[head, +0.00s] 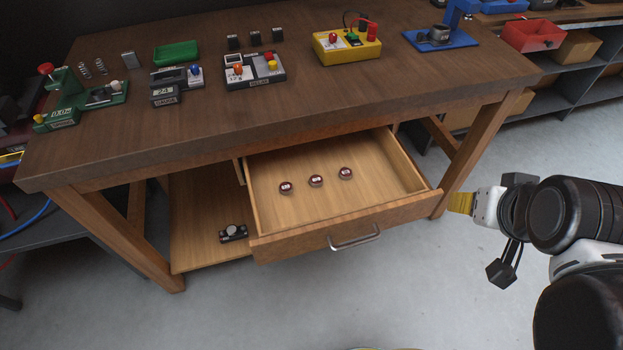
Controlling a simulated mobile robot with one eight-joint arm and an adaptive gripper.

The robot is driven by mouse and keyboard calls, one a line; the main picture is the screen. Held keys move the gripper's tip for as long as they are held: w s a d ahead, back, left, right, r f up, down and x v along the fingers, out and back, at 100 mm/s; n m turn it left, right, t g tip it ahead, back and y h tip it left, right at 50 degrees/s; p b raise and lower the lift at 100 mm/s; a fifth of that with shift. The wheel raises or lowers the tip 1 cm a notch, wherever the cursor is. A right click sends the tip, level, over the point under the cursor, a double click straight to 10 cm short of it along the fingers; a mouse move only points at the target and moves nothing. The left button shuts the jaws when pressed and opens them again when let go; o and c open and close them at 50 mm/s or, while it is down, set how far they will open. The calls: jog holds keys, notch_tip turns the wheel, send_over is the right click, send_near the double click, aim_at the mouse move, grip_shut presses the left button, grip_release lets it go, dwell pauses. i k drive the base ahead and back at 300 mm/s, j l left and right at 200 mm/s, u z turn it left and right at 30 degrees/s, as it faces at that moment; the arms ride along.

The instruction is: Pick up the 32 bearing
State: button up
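Three small round bearings with dark red rims and pale labelled centres lie in a row in the open wooden drawer: the left one (286,188), the middle one (316,181) and the right one (345,173). Their labels are too small to read, so I cannot tell which is the 32 bearing. My gripper (461,203), white with a yellow tip, is at the right, beside the drawer's front right corner in the picture and apart from the bearings. It is seen side-on; I cannot tell whether its fingers are open or shut.
The drawer (400,208) sticks out under the workbench (300,108), whose top overhangs its back. The benchtop holds a green press (85,100), gauges, a yellow box (346,45) and a blue tool (440,38). A small device (233,233) lies on the lower shelf. Floor is clear in front.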

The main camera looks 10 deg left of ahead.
aim_at(286, 188)
jog(key=u, duration=1.25)
jog(key=i+l+z, duration=0.15)
jog(key=z, duration=0.2)
jog(key=i+l+z, duration=0.2)
jog(key=z, duration=0.15)
jog(key=l, duration=0.1)
